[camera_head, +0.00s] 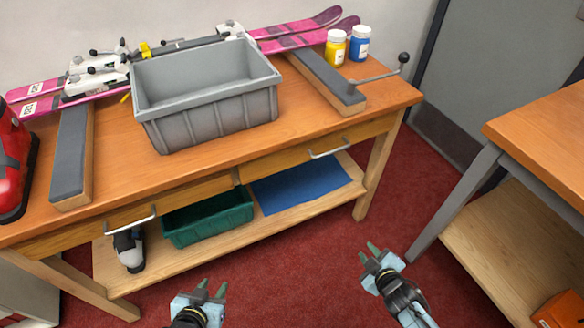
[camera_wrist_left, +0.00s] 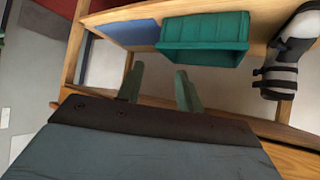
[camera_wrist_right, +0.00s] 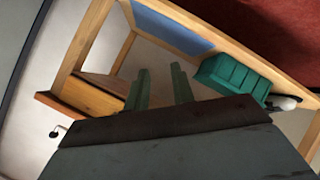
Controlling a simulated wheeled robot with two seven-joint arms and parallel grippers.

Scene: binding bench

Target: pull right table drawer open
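The right table drawer (camera_head: 285,163) is a wooden front under the tabletop and looks shut. Its pale bar handle (camera_head: 328,151) is in plain view in the head view. My right gripper (camera_head: 370,249) is open and empty, in front of the table and lower in the picture than the handle, clear of it. Its two green fingers stand apart in the right wrist view (camera_wrist_right: 160,88). My left gripper (camera_head: 211,288) is open and empty in front of the lower shelf. Its fingers are also apart in the left wrist view (camera_wrist_left: 159,85). Neither gripper touches the drawer.
The left drawer handle (camera_head: 130,220) is further left. A grey bin (camera_head: 205,130) and skis stand on top. The lower shelf (camera_head: 285,218) carries a green bin (camera_head: 208,220), blue sheet (camera_head: 300,185) and boot (camera_head: 129,250). Another table (camera_head: 545,125) stands right; red carpet lies between.

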